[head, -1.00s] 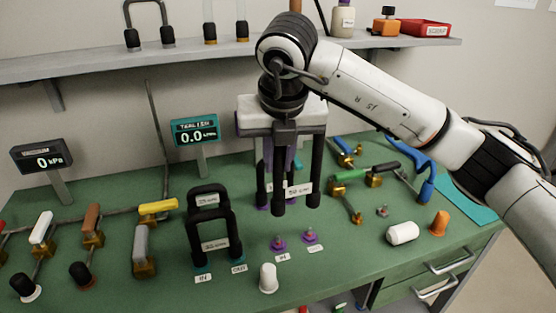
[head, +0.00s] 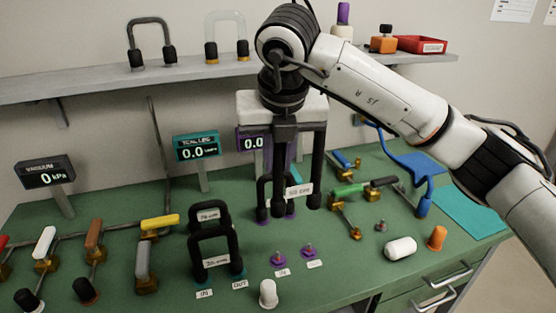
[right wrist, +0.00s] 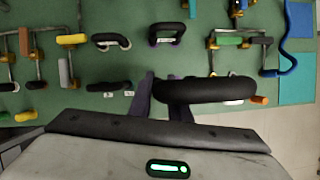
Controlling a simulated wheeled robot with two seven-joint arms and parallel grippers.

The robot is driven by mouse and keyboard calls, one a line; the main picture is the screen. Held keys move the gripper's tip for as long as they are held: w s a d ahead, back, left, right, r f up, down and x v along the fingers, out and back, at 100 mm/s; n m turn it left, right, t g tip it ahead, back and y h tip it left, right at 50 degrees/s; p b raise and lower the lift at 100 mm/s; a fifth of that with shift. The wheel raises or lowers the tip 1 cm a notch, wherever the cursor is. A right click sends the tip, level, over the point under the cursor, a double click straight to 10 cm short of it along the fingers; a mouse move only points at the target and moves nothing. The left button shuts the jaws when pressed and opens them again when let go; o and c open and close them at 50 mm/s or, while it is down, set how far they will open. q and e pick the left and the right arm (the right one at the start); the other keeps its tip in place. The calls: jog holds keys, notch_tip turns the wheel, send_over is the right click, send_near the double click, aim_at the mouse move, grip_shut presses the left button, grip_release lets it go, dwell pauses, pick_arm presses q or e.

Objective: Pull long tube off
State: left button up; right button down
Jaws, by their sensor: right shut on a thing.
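My right gripper (head: 285,138) is shut on a long black U-shaped tube (head: 316,165) with a white label, held with both legs hanging down. The tube also shows from above in the right wrist view (right wrist: 215,90). Its leg ends hang apart from two bare purple ports, the left one (head: 278,258) and the right one (head: 308,250), which have small labels in front of them. A shorter black tube (head: 262,195) with purple bases stands behind, partly hidden by the held tube. My left gripper is not in view.
Two black tubes (head: 238,250) with teal bases stand to the left. A white cap (head: 268,293) stands in front; a white cylinder (head: 400,248) and orange cap (head: 437,238) are at right. Valves line the left. A shelf (head: 90,83) runs behind.

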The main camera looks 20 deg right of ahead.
notch_tip(320, 180, up, 3)
jog(key=shift+p, duration=0.7)
